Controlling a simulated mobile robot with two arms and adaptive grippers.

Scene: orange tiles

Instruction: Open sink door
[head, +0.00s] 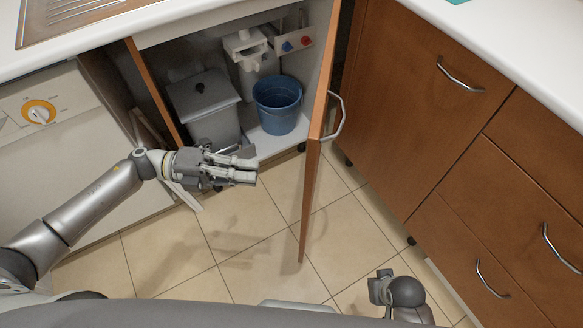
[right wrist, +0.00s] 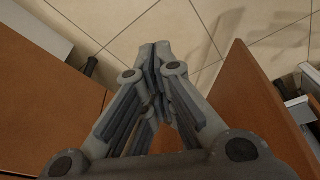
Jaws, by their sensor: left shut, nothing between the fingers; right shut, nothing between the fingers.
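The sink door (head: 318,120), a brown wood panel with a curved metal handle (head: 338,116), stands swung far out and shows nearly edge-on in the head view. The sink cabinet is open behind it. My left gripper (head: 256,172) is shut and empty, in front of the opening, left of the door and apart from it. My right gripper (head: 376,288) is low at the lower right in the head view, on the handle side of the door. In the right wrist view its fingers (right wrist: 156,58) are shut together and empty, with a wood panel (right wrist: 250,100) close on the right.
Inside the cabinet are a blue bucket (head: 277,104), a grey lidded bin (head: 205,108) and white drain pipes (head: 247,48). A white appliance (head: 75,125) stands left. Brown cabinets and drawers (head: 420,95) with handles stand right. The tiled floor (head: 230,255) in front is clear.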

